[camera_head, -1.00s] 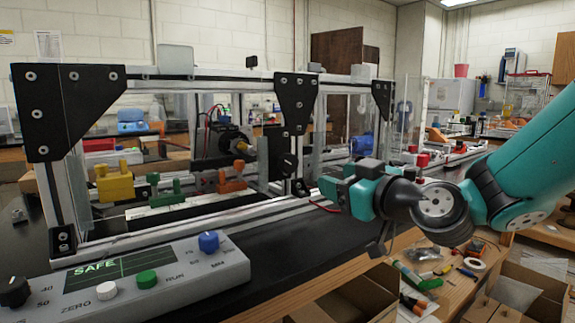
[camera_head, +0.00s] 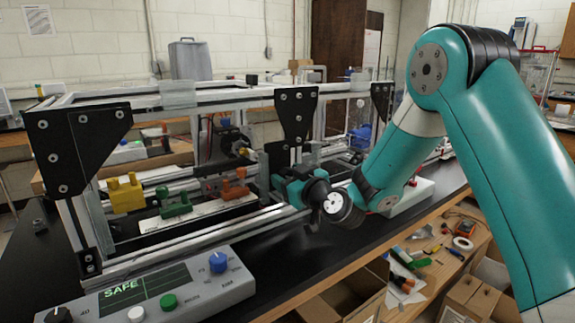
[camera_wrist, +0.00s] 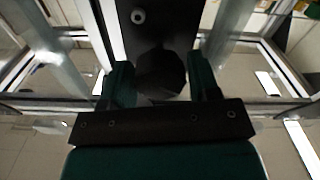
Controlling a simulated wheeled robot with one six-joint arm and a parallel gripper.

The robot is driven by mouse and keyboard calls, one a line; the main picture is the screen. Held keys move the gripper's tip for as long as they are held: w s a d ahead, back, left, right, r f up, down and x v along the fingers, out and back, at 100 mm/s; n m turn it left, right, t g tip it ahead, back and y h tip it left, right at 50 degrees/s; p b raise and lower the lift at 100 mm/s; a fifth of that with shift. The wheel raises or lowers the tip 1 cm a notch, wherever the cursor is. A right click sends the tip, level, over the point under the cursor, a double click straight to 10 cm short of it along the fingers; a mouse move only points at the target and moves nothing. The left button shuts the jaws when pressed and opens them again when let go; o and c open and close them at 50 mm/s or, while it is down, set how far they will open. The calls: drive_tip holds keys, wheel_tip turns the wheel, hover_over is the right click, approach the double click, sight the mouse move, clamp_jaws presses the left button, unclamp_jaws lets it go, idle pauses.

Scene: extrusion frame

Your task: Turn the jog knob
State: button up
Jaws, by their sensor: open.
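A dark round knob (camera_wrist: 160,76) shows in the wrist view in front of a black plate (camera_wrist: 152,32) with a bolt. I take it for the jog knob. My gripper (camera_wrist: 161,72) is open, with one teal finger on each side of the knob. Whether either finger touches it, I cannot tell. In the head view my gripper (camera_head: 280,182) is at the frame's front, below the black corner bracket (camera_head: 294,112), and hides the knob. A control box (camera_head: 190,294) in the foreground has a blue knob (camera_head: 217,262), and its display reads SAFE.

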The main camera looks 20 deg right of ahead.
drive_tip(key=shift+w, duration=0.3)
drive_tip(key=c, duration=0.7)
drive_tip(key=shift+o, duration=0.2)
drive_tip(key=shift+m, duration=0.4)
